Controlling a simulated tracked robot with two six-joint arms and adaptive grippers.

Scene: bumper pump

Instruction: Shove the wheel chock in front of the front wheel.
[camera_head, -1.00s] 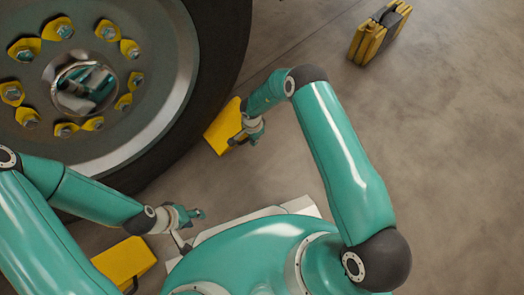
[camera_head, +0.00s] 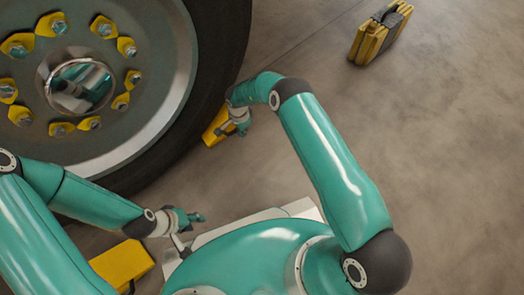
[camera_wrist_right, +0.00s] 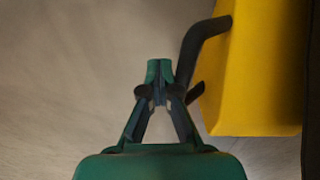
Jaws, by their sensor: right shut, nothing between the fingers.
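A yellow wheel chock (camera_head: 212,128) lies on the floor at the right side of the big tyre (camera_head: 232,50), close against it. My right gripper (camera_head: 240,126) is shut and empty, beside the chock on the side away from the tyre. In the right wrist view the shut fingertips (camera_wrist_right: 160,70) are just left of the chock's black handle (camera_wrist_right: 200,45), with the yellow chock body (camera_wrist_right: 258,75) to the right. Whether fingers and handle touch is unclear. My left gripper (camera_head: 194,217) hangs at lower left; its opening cannot be made out.
A second yellow chock (camera_head: 122,262) lies at lower left, partly behind my left arm. A yellow and black case (camera_head: 379,34) stands at the upper right. The floor between it and my right arm is clear.

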